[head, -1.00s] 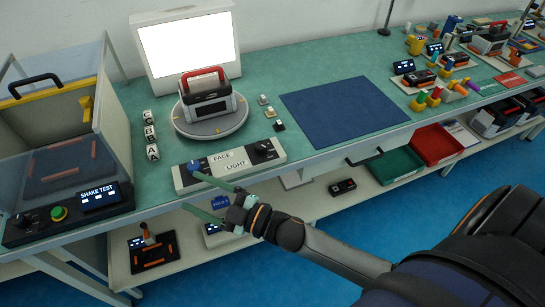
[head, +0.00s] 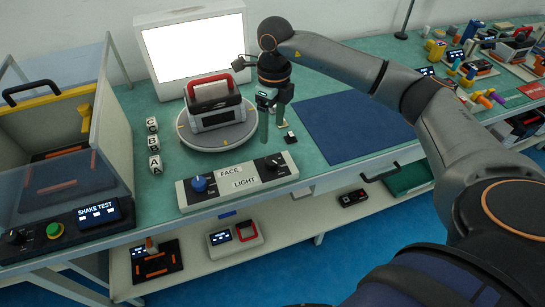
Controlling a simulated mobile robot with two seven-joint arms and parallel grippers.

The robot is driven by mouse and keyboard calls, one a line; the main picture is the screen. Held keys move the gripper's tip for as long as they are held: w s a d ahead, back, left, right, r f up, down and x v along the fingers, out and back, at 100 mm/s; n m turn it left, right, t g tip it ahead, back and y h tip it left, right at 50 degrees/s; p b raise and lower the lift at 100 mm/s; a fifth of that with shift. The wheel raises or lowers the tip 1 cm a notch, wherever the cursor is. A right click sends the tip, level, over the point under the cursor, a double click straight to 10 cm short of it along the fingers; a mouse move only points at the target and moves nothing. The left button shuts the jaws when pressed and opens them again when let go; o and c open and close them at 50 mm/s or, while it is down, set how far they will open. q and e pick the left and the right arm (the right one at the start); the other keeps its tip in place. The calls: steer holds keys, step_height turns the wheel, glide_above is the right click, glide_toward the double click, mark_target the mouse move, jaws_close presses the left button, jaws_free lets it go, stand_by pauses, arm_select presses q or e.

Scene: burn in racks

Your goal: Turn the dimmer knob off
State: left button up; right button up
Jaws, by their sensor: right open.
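A white control panel (head: 236,198) on the bench's front edge is labelled FACE and LIGHT. It has a blue knob (head: 199,184) at its left end and a black knob (head: 273,161) at its right end. Neither knob is labelled as a dimmer. The light screen (head: 195,55) at the back glows bright white. My right gripper (head: 272,130) is open, with its green fingers pointing down. In the picture it is just above the black knob, behind the panel, and it appears apart from both knobs. My left gripper is out of view.
A turntable (head: 216,143) with a red-handled device (head: 213,100) stands left of my right gripper. Lettered blocks (head: 154,145) stand left of it. A blue mat (head: 345,128) lies to the right.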

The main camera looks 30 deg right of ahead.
mark_target(272, 160)
step_height(272, 160, down, 12)
steer(key=shift+f+p, duration=0.15)
steer(key=shift+p, duration=0.5)
steer(key=shift+c, duration=0.3)
jaws_close()
